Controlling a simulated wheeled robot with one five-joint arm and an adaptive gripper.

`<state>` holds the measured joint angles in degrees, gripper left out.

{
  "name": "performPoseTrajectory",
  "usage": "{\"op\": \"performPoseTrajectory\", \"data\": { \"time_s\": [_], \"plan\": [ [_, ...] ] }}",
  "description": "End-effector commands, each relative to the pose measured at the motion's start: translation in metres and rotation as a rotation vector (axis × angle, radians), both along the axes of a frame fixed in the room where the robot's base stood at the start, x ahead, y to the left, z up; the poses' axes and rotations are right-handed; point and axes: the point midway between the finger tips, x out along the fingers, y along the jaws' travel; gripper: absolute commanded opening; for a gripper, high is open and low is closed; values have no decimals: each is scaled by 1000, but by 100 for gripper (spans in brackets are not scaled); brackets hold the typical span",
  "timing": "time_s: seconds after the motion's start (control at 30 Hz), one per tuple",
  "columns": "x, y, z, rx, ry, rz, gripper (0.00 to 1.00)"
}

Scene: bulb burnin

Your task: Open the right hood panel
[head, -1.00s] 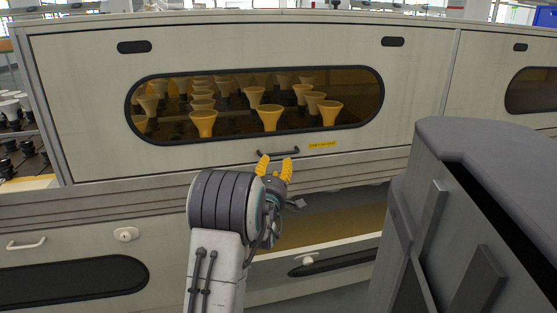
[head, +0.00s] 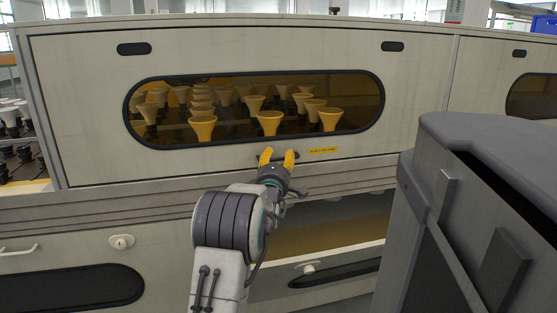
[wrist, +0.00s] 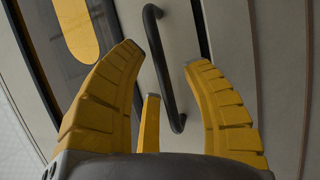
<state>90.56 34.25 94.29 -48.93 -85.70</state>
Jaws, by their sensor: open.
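The hood panel (head: 85,100) is a large cream panel with a dark-framed oval window, and it is closed. Its black bar handle (wrist: 162,70) shows between my yellow fingers in the wrist view. In the head view the handle is mostly hidden behind my gripper (head: 278,158), at the panel's lower edge. My gripper (wrist: 163,60) is open, with its fingers spread on either side of the handle. I cannot tell whether any finger touches the handle.
Several amber, funnel-shaped bulbs (head: 269,123) stand behind the window. A dark grey cabinet (head: 485,150) stands close at the right. An open drawer-like space (head: 330,232) lies below the panel. Another panel (head: 490,65) adjoins at the right.

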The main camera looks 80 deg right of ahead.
Motion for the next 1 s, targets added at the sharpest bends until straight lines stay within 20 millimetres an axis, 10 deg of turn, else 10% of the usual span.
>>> {"op": "performPoseTrajectory", "data": {
  "time_s": [0.23, 0.73, 1.0],
  "plan": [
    [0, 0, 0, 0, 0, 0, 46],
    [0, 0, 0, 1, 0, 0, 2],
    [0, 0, 0, 1, -1, 0, 0]
  ]
}}
